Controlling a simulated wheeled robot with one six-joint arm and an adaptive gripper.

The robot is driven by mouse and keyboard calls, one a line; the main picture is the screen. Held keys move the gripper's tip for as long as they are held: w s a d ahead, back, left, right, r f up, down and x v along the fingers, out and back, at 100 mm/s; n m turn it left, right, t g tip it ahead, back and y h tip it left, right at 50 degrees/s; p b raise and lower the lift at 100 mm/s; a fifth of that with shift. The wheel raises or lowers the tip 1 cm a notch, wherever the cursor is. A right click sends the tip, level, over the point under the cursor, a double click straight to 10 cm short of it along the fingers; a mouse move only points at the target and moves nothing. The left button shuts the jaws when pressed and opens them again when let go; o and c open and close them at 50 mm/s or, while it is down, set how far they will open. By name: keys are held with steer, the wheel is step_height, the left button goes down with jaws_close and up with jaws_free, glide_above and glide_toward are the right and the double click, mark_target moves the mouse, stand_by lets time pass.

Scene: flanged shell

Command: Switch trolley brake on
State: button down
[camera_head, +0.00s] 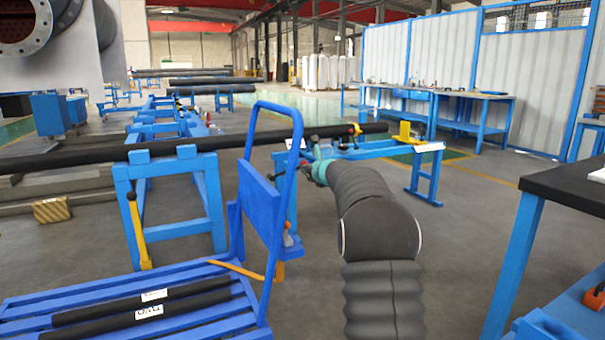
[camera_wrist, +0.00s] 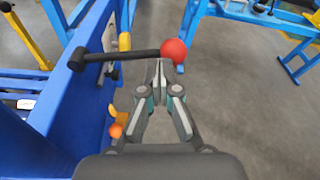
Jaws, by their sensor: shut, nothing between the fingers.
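The blue trolley (camera_head: 130,320) stands at the lower left of the head view, with an upright handle frame (camera_head: 298,150) and a blue panel (camera_head: 262,212). In the wrist view, a black lever (camera_wrist: 120,54) with a red ball knob (camera_wrist: 174,50) sticks out to the right from the blue panel (camera_wrist: 75,85). My gripper (camera_wrist: 160,66) is shut and empty, its tips just below the lever near the knob; I cannot tell whether they touch it. In the head view, my gripper (camera_head: 308,168) is small and partly hidden behind the handle and my arm.
Two black labelled bars (camera_head: 140,305) lie on the trolley deck. A blue stand (camera_head: 168,195) carries a long dark pipe (camera_head: 60,160) behind the trolley. A dark-topped table (camera_head: 570,185) stands at the right. Grey floor (camera_head: 465,215) is clear between my arm and that table.

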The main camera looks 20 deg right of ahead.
steer(key=b+v, duration=0.1)
steer(key=v, duration=0.5)
steer(key=s+d+f+m+y, duration=0.1)
steer(key=s+f+m, duration=0.3)
steer(key=f, duration=0.4)
steer(key=shift+f+m+y, duration=0.4)
steer(key=shift+y, duration=0.2)
steer(key=shift+d, duration=0.15)
